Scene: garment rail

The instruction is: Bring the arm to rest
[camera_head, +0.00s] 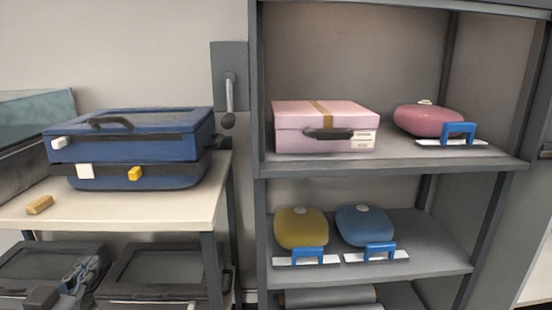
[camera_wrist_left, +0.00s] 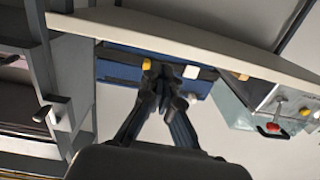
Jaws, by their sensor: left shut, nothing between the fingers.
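My left gripper (camera_wrist_left: 168,72) shows in the left wrist view, its dark fingers together and nothing between them. That view is upside down. Behind the fingertips is the blue case (camera_wrist_left: 125,68) on the pale table (camera_wrist_left: 190,35); I cannot tell how far the gripper is from it. In the head view, a dark jointed shape at the bottom left, below the table edge, looks like this gripper, but it blends with dark cases there. My right gripper is in neither view.
The blue case (camera_head: 130,148) stands on the table (camera_head: 130,212) beside a small wooden block (camera_head: 40,204). A grey shelf (camera_head: 400,163) at the right holds a pink case (camera_head: 322,120) and rounded red, yellow and blue items. A lever (camera_head: 229,95) hangs on the wall between.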

